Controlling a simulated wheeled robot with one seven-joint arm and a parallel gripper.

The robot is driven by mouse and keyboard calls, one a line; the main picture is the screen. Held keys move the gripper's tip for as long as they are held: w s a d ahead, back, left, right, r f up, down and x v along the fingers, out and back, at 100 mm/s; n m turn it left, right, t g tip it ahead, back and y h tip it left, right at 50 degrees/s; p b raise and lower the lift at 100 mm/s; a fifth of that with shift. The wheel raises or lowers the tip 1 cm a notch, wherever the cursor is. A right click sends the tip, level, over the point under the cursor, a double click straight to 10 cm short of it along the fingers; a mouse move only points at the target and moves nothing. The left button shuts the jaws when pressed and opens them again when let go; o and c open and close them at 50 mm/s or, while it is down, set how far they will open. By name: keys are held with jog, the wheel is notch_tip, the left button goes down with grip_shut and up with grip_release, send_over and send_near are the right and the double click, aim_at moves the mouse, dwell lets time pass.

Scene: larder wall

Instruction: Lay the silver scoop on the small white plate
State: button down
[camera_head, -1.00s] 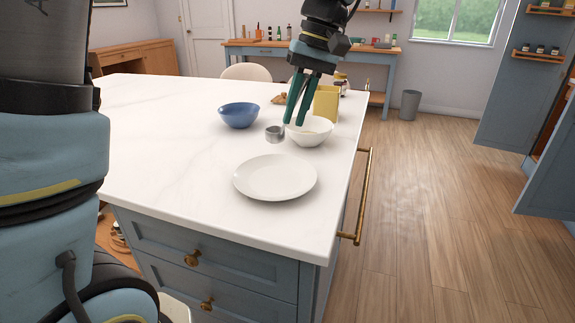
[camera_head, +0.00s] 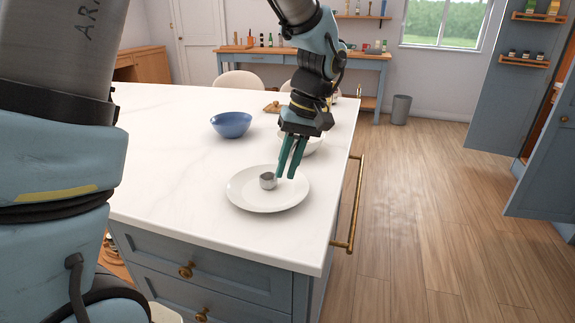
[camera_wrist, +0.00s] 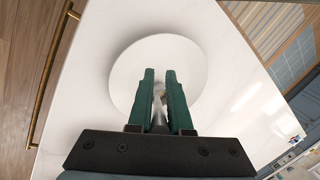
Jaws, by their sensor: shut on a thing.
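The silver scoop (camera_head: 268,181) shows its small round cup over the white plate (camera_head: 240,195) on the counter. My gripper (camera_head: 286,178) is shut on the scoop's handle, with its green fingers pointing down over the plate. In the wrist view the scoop (camera_wrist: 159,90) is a thin grey strip between the fingers of my gripper (camera_wrist: 160,72), with the plate (camera_wrist: 125,75) behind it. I cannot tell whether the cup touches the plate.
A blue bowl (camera_head: 231,124) stands behind the plate to the left. A white bowl (camera_head: 312,144) is behind my gripper, partly hidden. The white countertop (camera_head: 160,150) is clear at left. A brass rail (camera_head: 353,205) runs along the counter's right side.

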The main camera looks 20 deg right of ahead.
jog(key=c, duration=0.8)
grip_release()
jog(key=shift+f, duration=0.1)
jog(key=shift+c, duration=0.2)
jog(key=b+v, duration=0.1)
jog(key=v, duration=1.1)
